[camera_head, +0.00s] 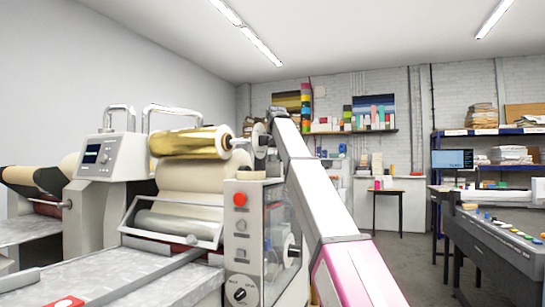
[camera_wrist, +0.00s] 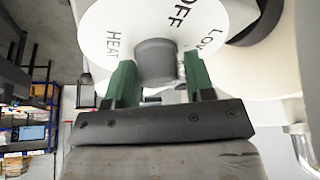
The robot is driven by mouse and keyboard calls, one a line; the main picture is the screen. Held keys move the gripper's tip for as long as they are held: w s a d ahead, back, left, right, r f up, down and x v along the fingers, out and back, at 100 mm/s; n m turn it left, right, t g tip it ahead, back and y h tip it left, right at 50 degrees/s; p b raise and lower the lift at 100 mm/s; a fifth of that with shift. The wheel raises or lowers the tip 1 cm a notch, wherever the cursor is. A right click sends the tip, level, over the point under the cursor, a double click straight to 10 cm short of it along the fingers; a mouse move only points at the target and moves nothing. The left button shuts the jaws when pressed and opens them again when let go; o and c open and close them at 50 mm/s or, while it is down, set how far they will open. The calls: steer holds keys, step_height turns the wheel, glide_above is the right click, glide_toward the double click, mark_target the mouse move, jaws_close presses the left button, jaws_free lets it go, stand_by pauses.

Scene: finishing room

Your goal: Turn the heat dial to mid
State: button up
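In the wrist view, the heat dial is a white disc (camera_wrist: 97,30) marked HEAT, OFF and LOW, cut off by the top edge. A round dark grey knob (camera_wrist: 156,62) stands out from its middle. My gripper (camera_wrist: 160,78) has two green fingers, one on each side of the knob, with narrow gaps seeming to show beside it. Firm contact is not visible. No MID mark or clear pointer can be made out. In the head view my gripper and this dial cannot be made out.
A laminating machine with a gold roll (camera_head: 190,142) fills the left and middle. Its control box has a red button (camera_head: 240,199) and a black round dial (camera_head: 239,292). A long console (camera_head: 490,240) stands at the right. Open floor (camera_head: 415,260) lies between.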

steer(key=shift+r, duration=0.1)
steer(key=v, duration=1)
steer(key=shift+r, duration=0.3)
steer(key=shift+s, duration=0.15)
